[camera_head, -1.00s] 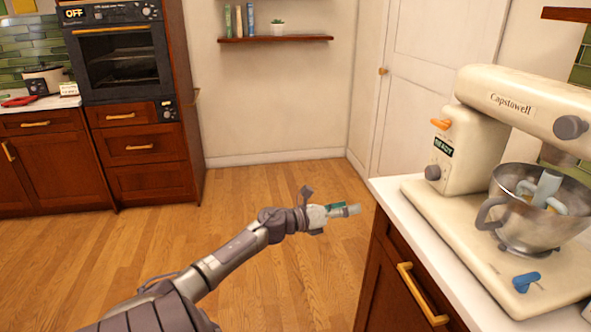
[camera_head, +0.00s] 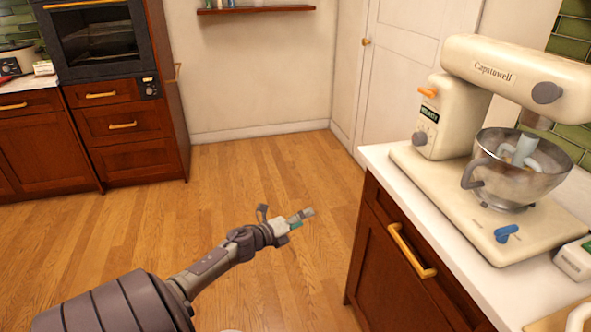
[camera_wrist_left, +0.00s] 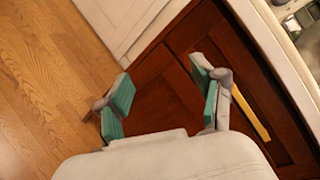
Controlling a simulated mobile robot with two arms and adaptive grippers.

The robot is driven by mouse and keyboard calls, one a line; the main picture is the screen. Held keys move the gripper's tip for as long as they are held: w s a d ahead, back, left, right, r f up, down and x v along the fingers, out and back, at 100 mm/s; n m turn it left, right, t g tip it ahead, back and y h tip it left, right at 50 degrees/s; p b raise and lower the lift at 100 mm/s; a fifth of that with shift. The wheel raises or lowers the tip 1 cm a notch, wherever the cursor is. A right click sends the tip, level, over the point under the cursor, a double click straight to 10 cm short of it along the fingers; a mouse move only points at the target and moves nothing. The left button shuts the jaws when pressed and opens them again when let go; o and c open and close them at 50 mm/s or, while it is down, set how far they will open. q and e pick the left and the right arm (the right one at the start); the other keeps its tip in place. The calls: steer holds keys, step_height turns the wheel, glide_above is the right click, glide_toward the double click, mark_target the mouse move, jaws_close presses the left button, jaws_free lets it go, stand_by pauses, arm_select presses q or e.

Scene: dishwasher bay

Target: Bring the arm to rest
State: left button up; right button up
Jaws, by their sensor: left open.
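My left arm comes in from the lower left in the head view and reaches over the wooden floor. Its gripper (camera_head: 301,219) is in the air, left of the cabinet and apart from it. In the left wrist view the gripper (camera_wrist_left: 160,98) shows two green-padded fingers spread wide, with nothing between them. Behind the fingers is the dark red cabinet front (camera_wrist_left: 165,85). My right gripper is not in view.
A counter (camera_head: 375,155) on the right holds a cream stand mixer (camera_head: 440,120) with a metal bowl (camera_head: 510,185). The cabinet below has a brass handle (camera_head: 412,250). An oven (camera_head: 100,42) stands at the back left. The floor (camera_head: 240,175) between is clear.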

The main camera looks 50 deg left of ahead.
arm_select(q)
steer(key=shift+s+f, duration=0.15)
steer(key=shift+f, duration=0.1)
stand_by(0.4)
steer(key=s+d+f+n+g+y+p, duration=0.1)
steer(key=s+d+f+n+g, duration=0.2)
steer(key=s+f, duration=0.45)
steer(key=s+d+f+n+g+y, duration=0.15)
steer(key=s+f+n, duration=0.35)
steer(key=f, duration=0.6)
steer(key=s+d+f+n+g+p, duration=0.1)
steer(key=s+d+f+n+g, duration=0.3)
steer(key=f, duration=0.5)
steer(key=s+d+f+n+g, duration=0.2)
steer(key=s+d, duration=0.4)
steer(key=s, duration=0.4)
steer(key=s+d+f+n+g+h, duration=0.1)
steer(key=s+d+f+n+g, duration=0.1)
steer(key=s+d+f+n, duration=0.2)
steer(key=s+d+f+n+g, duration=0.2)
steer(key=s+d+f+n, duration=0.2)
steer(key=s+d+f, duration=0.4)
steer(key=s+d+p, duration=0.1)
steer(key=s, duration=0.6)
steer(key=shift+s+d+g+h, duration=0.35)
steer(key=shift+d, duration=0.05)
steer(key=shift+w+r, duration=0.1)
